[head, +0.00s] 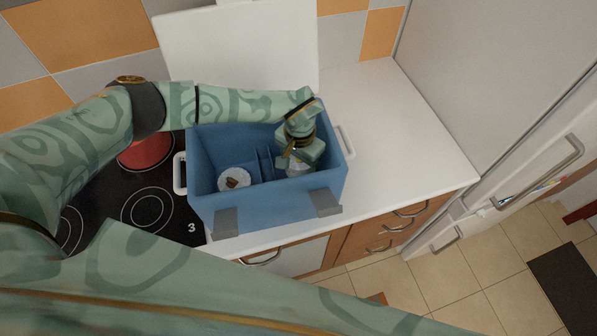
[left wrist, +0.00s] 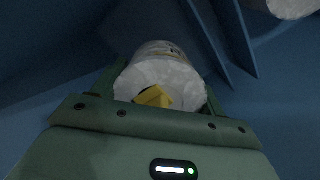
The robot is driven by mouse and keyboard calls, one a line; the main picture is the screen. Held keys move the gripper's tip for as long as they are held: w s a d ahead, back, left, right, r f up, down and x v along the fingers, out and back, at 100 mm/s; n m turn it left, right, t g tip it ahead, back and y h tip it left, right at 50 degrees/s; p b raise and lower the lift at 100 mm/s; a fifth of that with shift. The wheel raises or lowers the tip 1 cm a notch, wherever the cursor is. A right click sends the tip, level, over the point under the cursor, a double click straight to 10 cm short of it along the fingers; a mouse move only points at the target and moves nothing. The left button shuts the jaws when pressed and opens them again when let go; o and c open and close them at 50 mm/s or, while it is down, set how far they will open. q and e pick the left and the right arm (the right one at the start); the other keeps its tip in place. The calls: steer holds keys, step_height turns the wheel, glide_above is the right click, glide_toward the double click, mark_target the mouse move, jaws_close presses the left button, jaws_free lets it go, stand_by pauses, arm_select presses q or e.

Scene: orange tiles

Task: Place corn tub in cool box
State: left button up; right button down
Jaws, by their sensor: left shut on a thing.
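The blue cool box (head: 262,207) stands open on the counter and the stove's edge, with a divider (head: 266,163) inside. My left gripper (head: 299,167) reaches down into its right compartment. It is shut on the corn tub, a white round tub with a yellow mark on top; the tub (left wrist: 160,76) shows between the fingers in the left wrist view. In the head view the tub is mostly hidden by the gripper. Whether the tub touches the box floor cannot be told. My right gripper is not in view.
Another white tub with a brown mark (head: 234,179) sits in the left compartment. A black stove (head: 150,208) with a red ring lies left of the box. White counter (head: 400,140) is free to the right, beside a tall fridge (head: 500,70).

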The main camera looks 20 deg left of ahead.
arm_select(q)
steer(key=shift+w+f+b, duration=0.1)
steer(key=shift+f+b, duration=0.2)
steer(key=shift+f, duration=2.5)
steer(key=shift+f, duration=0.2)
steer(key=o, duration=1.2)
steer(key=shift+r, duration=0.15)
step_height(320, 180, up, 12)
steer(key=shift+r+p, duration=0.1)
steer(key=shift+p, duration=0.25)
